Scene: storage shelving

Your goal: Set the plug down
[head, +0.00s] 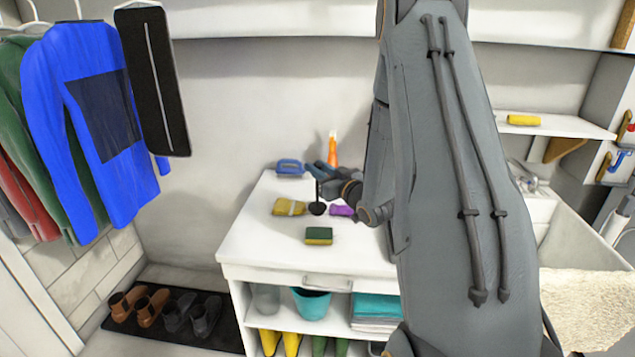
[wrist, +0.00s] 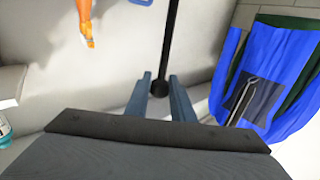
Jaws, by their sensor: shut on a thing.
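The plug is black, with a thin upright stem and a round dark end (head: 317,208) low over the white counter in the head view. My gripper (head: 319,169) is above that round end, with its fingers at the stem's upper part. In the wrist view, the black stem (wrist: 169,45) runs from a small knob between the two blue-grey fingers of my gripper (wrist: 160,78) to the top edge. The gripper is shut on the plug. I cannot tell whether the round end touches the counter.
The counter (head: 255,235) also holds a yellow cloth (head: 289,208), a green-and-yellow sponge (head: 319,236), a purple item (head: 341,211), a blue brush (head: 289,167) and an orange bottle (head: 332,152). Its front left is clear. Clothes (head: 95,130) hang at the left.

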